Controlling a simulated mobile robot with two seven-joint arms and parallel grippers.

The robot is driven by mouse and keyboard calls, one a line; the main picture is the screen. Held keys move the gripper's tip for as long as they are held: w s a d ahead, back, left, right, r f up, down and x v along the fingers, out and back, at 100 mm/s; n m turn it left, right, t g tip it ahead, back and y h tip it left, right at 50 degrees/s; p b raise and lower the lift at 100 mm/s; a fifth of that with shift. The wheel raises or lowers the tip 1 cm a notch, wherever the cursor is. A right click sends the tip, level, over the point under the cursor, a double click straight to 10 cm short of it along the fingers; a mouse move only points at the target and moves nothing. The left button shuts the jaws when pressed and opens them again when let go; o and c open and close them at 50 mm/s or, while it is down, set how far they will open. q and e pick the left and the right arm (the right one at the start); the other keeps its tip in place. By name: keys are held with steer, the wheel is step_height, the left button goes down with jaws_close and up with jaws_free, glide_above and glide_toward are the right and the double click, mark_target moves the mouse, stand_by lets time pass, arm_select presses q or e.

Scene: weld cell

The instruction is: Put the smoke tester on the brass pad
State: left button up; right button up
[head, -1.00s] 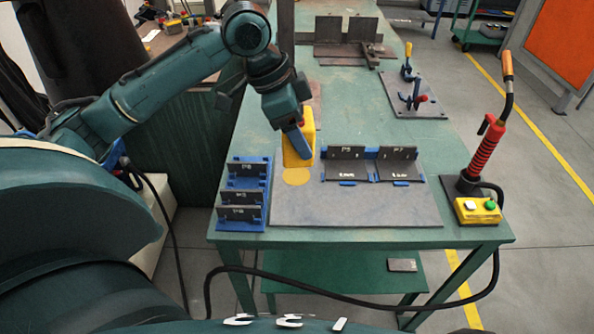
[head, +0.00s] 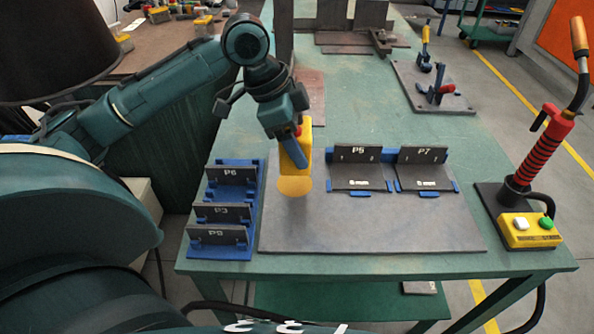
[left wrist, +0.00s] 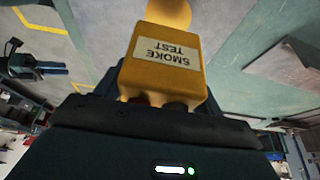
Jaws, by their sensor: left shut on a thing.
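The smoke tester is a yellow block (head: 305,140) with a white "SMOKE TEST" label in the left wrist view (left wrist: 163,65). My left gripper (head: 293,152) is shut on it. The brass pad (head: 295,187) is a round yellow disc on the grey plate. In the head view the tester's lower end meets the pad's far edge; I cannot tell whether they touch. Part of the pad (left wrist: 170,11) shows past the tester's end in the left wrist view. My right gripper is not in view.
A blue rack (head: 222,212) with dark plates stands left of the pad. Two dark plate fixtures, P5 (head: 358,168) and P7 (head: 424,168), stand to its right. The grey plate's front (head: 370,232) is clear. A red-handled torch (head: 540,150) stands far right.

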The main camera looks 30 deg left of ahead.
arm_select(q)
step_height(320, 180, down, 2)
steer(key=shift+f, duration=0.15)
step_height(320, 180, down, 3)
steer(key=shift+f+b, duration=0.1)
steer(key=shift+b, duration=0.55)
steer(key=shift+w, duration=0.1)
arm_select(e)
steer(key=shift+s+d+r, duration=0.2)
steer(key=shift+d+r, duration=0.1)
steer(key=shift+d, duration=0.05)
arm_select(q)
steer(key=o, duration=1.4)
steer(key=shift+f, duration=0.15)
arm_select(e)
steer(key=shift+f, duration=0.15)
